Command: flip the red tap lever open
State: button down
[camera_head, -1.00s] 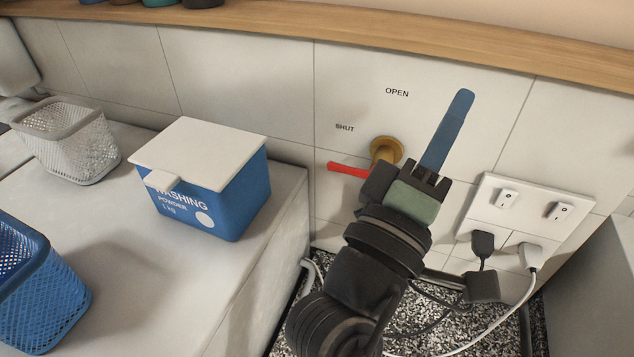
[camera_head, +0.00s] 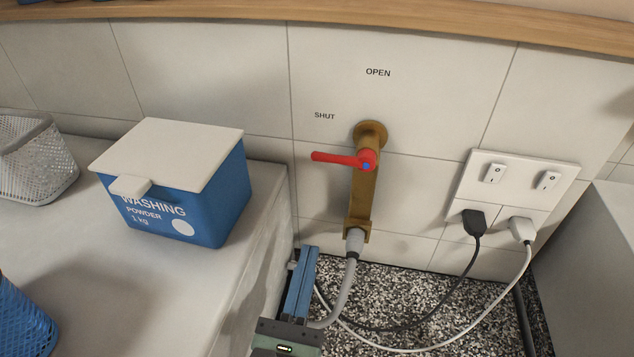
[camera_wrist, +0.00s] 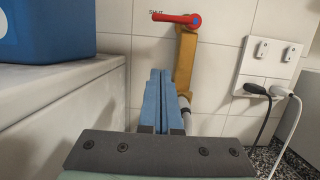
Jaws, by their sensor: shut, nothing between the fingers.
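The red tap lever (camera_head: 338,158) sits on a brass tap (camera_head: 363,195) on the tiled wall. It points left, roughly level, below the SHUT label (camera_head: 324,116); the OPEN label (camera_head: 378,72) is higher and above the tap. In the wrist view the lever (camera_wrist: 174,18) is at the top, beyond my fingertips. My gripper (camera_head: 309,250) has blue fingers, shut together and empty. It is below and left of the lever, beside the grey hose (camera_head: 347,280), and apart from the lever. In the wrist view its fingers (camera_wrist: 161,72) point toward the tap.
A blue washing powder box (camera_head: 190,205) stands on the pale counter (camera_head: 110,270) to the left. A socket plate (camera_head: 519,183) with two plugs and hanging cables is right of the tap. Baskets stand further left. The wall around the lever is clear.

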aim_at(343, 158)
jog(key=w+d+r+p, duration=0.2)
jog(key=w+r+p, duration=0.4)
jog(key=w, duration=0.3)
jog(key=shift+w+r+p, duration=0.25)
jog(key=shift+w+p, duration=0.05)
jog(key=shift+p, duration=0.05)
